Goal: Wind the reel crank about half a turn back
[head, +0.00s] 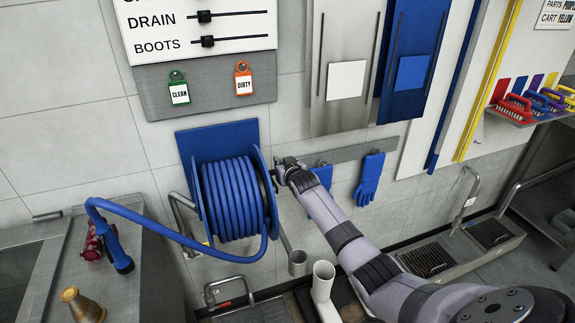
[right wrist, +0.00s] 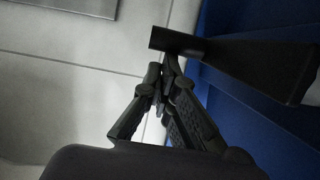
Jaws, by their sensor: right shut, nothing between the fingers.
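The hose reel (head: 236,198) is wound with blue hose and hangs on a blue plate on the wall. In the right wrist view its black crank (right wrist: 260,68) crosses in front of the blue reel side, with a stubby round grip (right wrist: 178,42) at its left end. My right gripper (head: 281,165) is at the right side of the reel and mostly hides the crank in the head view. In the wrist view the fingers (right wrist: 163,72) are shut and empty, their tips right by the grip; I cannot tell whether they touch it. My left gripper is not in view.
The blue hose (head: 180,237) loops from the reel to a nozzle on the steel bench (head: 150,265) at left. A brass fitting (head: 83,303) stands there. Pipes and a white cylinder (head: 323,281) stand below.

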